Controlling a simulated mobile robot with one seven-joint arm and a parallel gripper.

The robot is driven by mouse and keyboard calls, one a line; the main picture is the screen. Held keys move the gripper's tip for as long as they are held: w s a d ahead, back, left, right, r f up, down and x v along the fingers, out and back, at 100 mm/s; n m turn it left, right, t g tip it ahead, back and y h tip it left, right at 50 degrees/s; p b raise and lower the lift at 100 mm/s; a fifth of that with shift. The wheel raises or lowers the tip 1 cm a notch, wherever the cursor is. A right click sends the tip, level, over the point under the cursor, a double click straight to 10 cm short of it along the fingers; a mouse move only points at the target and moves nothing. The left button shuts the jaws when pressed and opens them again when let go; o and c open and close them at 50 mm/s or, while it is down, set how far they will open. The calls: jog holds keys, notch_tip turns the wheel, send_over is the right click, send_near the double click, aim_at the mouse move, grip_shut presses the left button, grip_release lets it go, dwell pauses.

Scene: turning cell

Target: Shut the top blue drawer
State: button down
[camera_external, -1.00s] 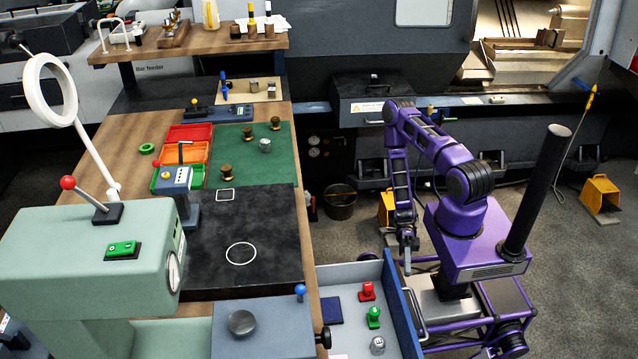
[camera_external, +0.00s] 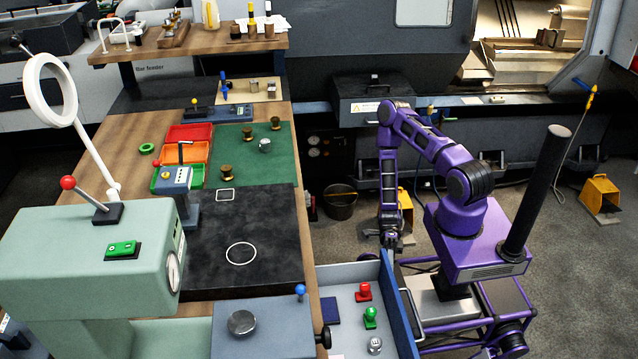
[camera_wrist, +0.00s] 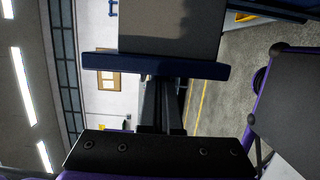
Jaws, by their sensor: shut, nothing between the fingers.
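The top blue drawer stands open at the bench's right side. Inside stand a red piece (camera_external: 363,291), a green piece (camera_external: 370,318) and a silver piece (camera_external: 375,345).
The bench (camera_external: 309,235) stands left of the drawer, with a blue-grey plate (camera_external: 270,335) and knob at its near edge. Yellow pedal guards (camera_external: 600,197) are on the floor. A dark bucket (camera_external: 340,203) stands behind my gripper.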

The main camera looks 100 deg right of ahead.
aim_at(327, 273)
jog(key=w, duration=2.2)
jog(key=shift+b, duration=0.4)
jog(key=shift+w, duration=0.75)
jog(key=shift+s+r+p, duration=0.15)
jog(key=shift+s+p, duration=0.15)
jog(key=shift+s, duration=0.15)
jog(key=s+p, duration=0.1)
jog(key=s, duration=0.2)
jog(key=shift+s+r+p, duration=0.15)
jog(key=shift+s+p, duration=0.1)
jog(key=shift+p, duration=0.15)
jog(key=v, duration=1)
jog(key=shift+f+b, duration=0.3)
